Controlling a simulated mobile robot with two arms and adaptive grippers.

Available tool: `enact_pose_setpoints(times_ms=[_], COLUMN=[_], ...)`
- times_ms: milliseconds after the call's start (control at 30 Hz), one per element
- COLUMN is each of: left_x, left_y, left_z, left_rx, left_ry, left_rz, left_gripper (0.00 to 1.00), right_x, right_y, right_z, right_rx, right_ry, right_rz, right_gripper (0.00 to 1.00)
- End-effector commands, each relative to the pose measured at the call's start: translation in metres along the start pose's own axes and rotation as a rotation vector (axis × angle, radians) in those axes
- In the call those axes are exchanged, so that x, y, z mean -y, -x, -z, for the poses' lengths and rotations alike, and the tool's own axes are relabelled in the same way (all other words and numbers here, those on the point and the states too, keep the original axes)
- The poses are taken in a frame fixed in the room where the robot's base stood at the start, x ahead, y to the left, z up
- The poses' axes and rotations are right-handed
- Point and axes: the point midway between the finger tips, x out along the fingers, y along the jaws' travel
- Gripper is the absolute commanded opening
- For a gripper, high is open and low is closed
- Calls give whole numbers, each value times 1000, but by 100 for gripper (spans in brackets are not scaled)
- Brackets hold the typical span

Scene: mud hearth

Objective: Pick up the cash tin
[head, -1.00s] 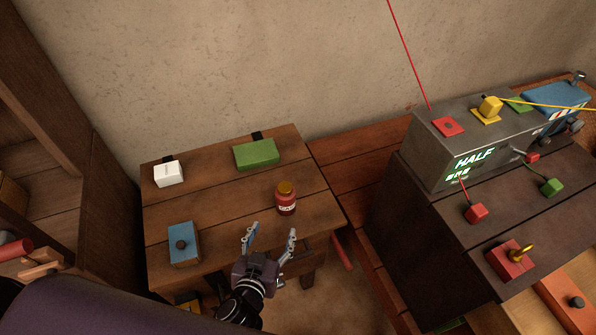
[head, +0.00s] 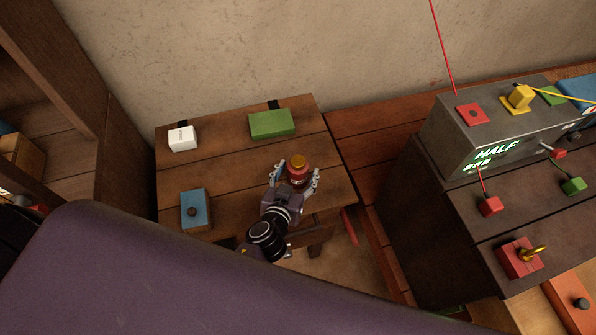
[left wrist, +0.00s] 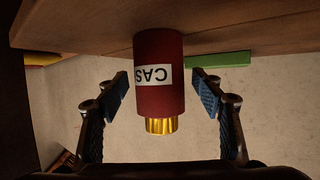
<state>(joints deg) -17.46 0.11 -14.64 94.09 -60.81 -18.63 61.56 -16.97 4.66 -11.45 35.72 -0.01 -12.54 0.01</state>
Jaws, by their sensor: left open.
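The cash tin (head: 298,169) is a small red cylinder with a gold lid and a white label. It stands near the right front part of the small wooden table (head: 232,165). In the left wrist view the tin (left wrist: 160,90) appears upside down, its label partly reading "CAS". My left gripper (head: 295,175) is open, with one finger on each side of the tin. In the left wrist view a gap shows between the tin and each finger (left wrist: 165,100). My right gripper is not in view.
A white box (head: 183,139), a green box (head: 272,124) and a blue box with a dark knob (head: 194,210) share the table. A dark bench (head: 400,220) with a grey "HALF" unit (head: 490,155) stands at right. The wall is close behind.

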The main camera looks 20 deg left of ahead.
Motion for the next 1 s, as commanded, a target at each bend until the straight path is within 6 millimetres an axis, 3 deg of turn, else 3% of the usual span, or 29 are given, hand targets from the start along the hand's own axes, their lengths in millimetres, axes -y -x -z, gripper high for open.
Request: enact_pose_setpoints(times_ms=[167,600,1000], left_x=[0,0,0], left_y=[0,0,4], left_z=[0,0,10], left_rx=[0,0,-3], left_ry=[0,0,0], left_rz=[0,0,-1], left_gripper=[61,13,13], right_x=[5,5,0], right_y=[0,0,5], right_z=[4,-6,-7], right_rx=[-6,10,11], right_ry=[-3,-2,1], right_rz=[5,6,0], right_gripper=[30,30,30])
